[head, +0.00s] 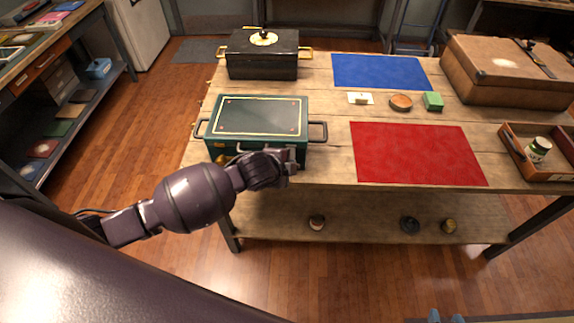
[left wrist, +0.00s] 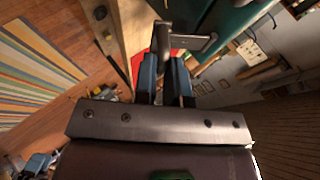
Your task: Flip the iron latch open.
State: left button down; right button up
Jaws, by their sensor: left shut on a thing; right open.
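The dark green box (head: 260,118) with a yellow-lined lid sits at the table's left front, its lid down. My left gripper (head: 293,167) is at the right part of its front face, mostly hidden behind my wrist. In the left wrist view, the blue fingers of this gripper (left wrist: 165,78) are shut on a dark grey metal piece (left wrist: 162,40), which looks like the iron latch. A dark handle (head: 318,131) sticks out from the box's right side. My right gripper (head: 446,317) is open and empty at the bottom edge, only its blue tips showing.
A black box (head: 263,62) with brass handles stands behind the green box. A red mat (head: 415,153) lies to its right, a blue mat (head: 380,71) farther back. A brown case (head: 495,75) and a wooden tray (head: 517,155) with a jar are at the right.

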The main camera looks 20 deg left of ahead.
pick_arm(q)
jog(key=g, duration=0.1)
jog(key=r+g, duration=0.2)
jog(key=shift+w+a+r+n+h, duration=0.1)
jog(key=shift+w+r+n+h, duration=0.05)
jog(key=shift+w+n+h, duration=0.15)
jog(key=shift+w+r+n+g+h, duration=0.2)
jog(key=shift+r+g, duration=0.15)
jog(key=shift+g, duration=0.25)
jog(key=shift+w+r+n+g+h, duration=0.15)
jog(key=shift+r+g, duration=0.2)
jog(key=shift+g, duration=0.25)
pick_arm(e)
jog(key=shift+w+a+r, duration=0.15)
jog(key=shift+w+r, duration=0.2)
pick_arm(q)
jog(key=shift+a, duration=0.1)
jog(key=c, duration=1.2)
grip_release()
jog(key=v, duration=1)
jog(key=shift+s+a+r+b, duration=0.1)
jog(key=shift+r+b, duration=0.3)
pick_arm(e)
jog(key=shift+w+f, duration=0.1)
jog(key=shift+w, duration=0.05)
